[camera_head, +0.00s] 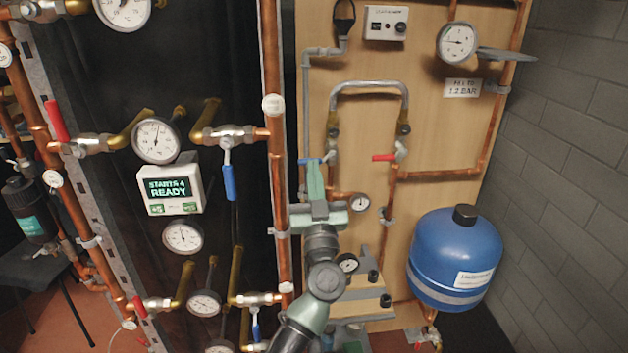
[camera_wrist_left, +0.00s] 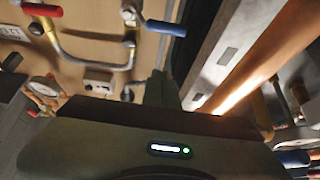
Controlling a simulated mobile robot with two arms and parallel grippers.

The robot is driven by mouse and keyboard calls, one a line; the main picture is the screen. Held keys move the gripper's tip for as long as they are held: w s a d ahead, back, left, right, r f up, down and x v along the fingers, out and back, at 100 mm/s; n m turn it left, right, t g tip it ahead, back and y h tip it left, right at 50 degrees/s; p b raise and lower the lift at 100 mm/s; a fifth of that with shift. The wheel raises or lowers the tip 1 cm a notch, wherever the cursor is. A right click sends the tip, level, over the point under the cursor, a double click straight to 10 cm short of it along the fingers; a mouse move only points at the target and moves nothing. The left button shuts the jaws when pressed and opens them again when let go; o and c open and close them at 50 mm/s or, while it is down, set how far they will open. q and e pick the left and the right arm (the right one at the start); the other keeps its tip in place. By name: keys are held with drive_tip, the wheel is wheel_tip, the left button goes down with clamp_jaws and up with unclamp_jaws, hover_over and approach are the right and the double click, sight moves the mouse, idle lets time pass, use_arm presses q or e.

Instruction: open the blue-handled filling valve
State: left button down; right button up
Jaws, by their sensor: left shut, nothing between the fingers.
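The filling valve's blue handle (camera_head: 309,160) shows on the wooden board, at the left leg of the grey hose loop (camera_head: 369,86). It lies roughly level, across the upright pipe. In the left wrist view the blue handle (camera_wrist_left: 166,28) sticks out sideways from its valve, above the fingers in the picture. My left gripper (camera_head: 314,168) is shut and empty, its fingertips pointing up at the handle and partly overlapping it in the head view. The wrist view shows a gap in the picture between the fingertips (camera_wrist_left: 158,76) and the handle; contact cannot be told. My right gripper is not in view.
A red-handled valve (camera_head: 385,157) sits right of the blue handle. A copper pipe (camera_head: 274,150) runs upright close left of my gripper. Another blue lever (camera_head: 229,181) hangs on the dark panel. A small gauge (camera_head: 360,202) and blue tank (camera_head: 453,255) are right.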

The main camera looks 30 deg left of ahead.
use_arm(q)
drive_tip(key=w+a+b, duration=0.1)
drive_tip(key=w+a, duration=0.2)
drive_tip(key=w, duration=0.2)
drive_tip(key=shift+a+f, duration=0.2)
drive_tip(key=shift+f, duration=0.25)
